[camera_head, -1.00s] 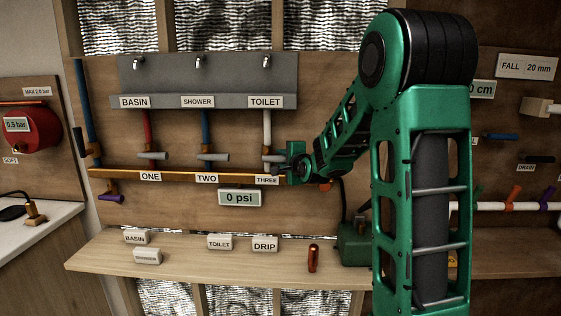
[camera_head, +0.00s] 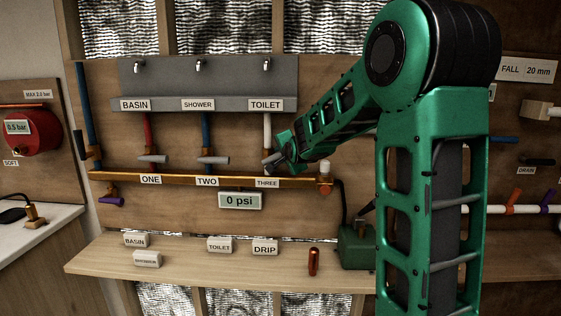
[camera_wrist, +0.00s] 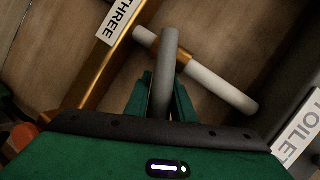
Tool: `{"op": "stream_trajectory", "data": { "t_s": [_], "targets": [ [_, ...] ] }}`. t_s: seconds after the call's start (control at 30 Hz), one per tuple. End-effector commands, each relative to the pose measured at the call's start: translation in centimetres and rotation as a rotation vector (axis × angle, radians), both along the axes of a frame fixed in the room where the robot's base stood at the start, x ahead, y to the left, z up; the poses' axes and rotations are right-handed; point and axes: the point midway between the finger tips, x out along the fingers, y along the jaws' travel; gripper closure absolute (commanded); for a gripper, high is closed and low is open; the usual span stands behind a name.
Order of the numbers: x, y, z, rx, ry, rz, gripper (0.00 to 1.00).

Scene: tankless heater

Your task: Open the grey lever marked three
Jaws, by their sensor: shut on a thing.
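The grey lever marked three (camera_wrist: 168,70) sits on the pipe under the TOILET tap, above the THREE label (camera_head: 267,183). In the wrist view it runs from the pipe down between my fingers, at an angle to the pipe. My gripper (camera_wrist: 162,100) is shut on the lever, with a green finger on each side of it. In the head view my gripper (camera_head: 278,158) reaches in from the upper right and hides much of the lever. The white pipe (camera_head: 267,128) rises above it, and the gauge (camera_head: 240,200) reads 0 psi.
Grey levers one (camera_head: 152,159) and two (camera_head: 213,160) stand to the left, both sideways. The copper manifold (camera_head: 120,176) runs just below the levers. A shelf (camera_head: 190,262) below holds label blocks, a copper cylinder (camera_head: 314,262) and a green box (camera_head: 356,247).

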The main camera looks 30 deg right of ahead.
Motion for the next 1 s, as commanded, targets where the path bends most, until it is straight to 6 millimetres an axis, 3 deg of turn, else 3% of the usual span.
{"op": "stream_trajectory", "data": {
  "t_s": [1.0],
  "targets": [
    [2.0, 3.1, 3.0, -0.769, 0.525, 0.005, 1.00]
  ]
}}
